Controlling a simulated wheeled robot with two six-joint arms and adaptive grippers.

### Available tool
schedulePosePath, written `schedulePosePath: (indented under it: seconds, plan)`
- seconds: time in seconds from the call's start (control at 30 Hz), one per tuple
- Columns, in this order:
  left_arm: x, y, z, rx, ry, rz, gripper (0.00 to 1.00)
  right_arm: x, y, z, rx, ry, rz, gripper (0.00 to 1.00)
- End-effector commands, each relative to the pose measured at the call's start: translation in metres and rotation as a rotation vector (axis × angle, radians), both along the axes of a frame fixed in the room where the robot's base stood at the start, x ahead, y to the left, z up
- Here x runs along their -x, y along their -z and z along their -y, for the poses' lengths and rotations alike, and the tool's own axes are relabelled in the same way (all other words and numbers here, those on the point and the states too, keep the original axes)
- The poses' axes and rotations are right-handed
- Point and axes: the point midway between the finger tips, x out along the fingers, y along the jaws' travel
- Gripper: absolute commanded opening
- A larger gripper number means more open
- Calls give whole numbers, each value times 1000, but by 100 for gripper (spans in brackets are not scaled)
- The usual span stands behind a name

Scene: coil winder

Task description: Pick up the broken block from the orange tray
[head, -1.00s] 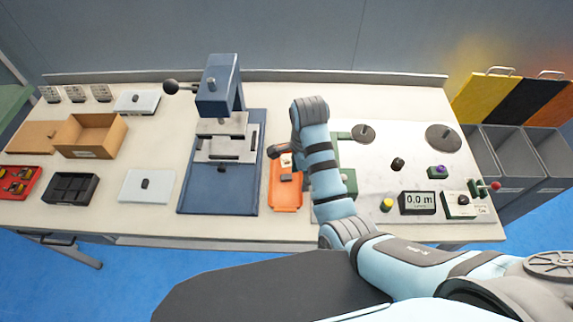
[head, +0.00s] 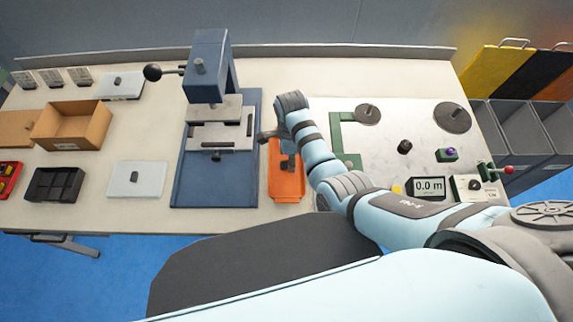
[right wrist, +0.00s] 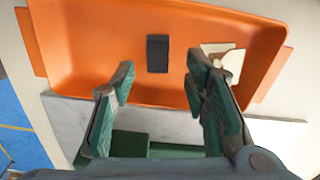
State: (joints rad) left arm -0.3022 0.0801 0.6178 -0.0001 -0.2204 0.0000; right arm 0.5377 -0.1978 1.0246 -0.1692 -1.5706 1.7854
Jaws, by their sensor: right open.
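The orange tray (head: 287,190) lies on the bench between the blue press and the white panel. In the right wrist view, the tray (right wrist: 95,50) holds a small dark rectangular block (right wrist: 157,53) near its middle; I can make out no break on it. My right gripper (right wrist: 160,88) is open and empty, its two fingers apart above the tray's near side. The block lies beyond the fingertips, in line with the gap between them. In the head view my right gripper (head: 287,158) is over the tray and partly hides its contents. My left gripper is out of view.
A white piece (right wrist: 222,58) lies in the tray to the right of the block, partly beside a finger. The blue press (head: 209,70) stands left of the tray. The white panel (head: 385,140) with knobs and a display is to the right.

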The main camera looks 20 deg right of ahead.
Motion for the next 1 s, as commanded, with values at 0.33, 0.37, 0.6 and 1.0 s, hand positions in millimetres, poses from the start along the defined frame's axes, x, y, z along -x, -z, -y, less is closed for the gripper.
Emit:
schedulePosePath:
  seconds: [0.33,0.37,0.6,1.0]
  plan:
    - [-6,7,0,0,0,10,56,1,19,0,0,-1,0,38]
    - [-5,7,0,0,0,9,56,1,19,0,0,-1,0,34]
    - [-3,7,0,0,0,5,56,1,19,-1,0,-1,0,0]
    - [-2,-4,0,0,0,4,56,0,-6,-1,-2,-2,3,0]
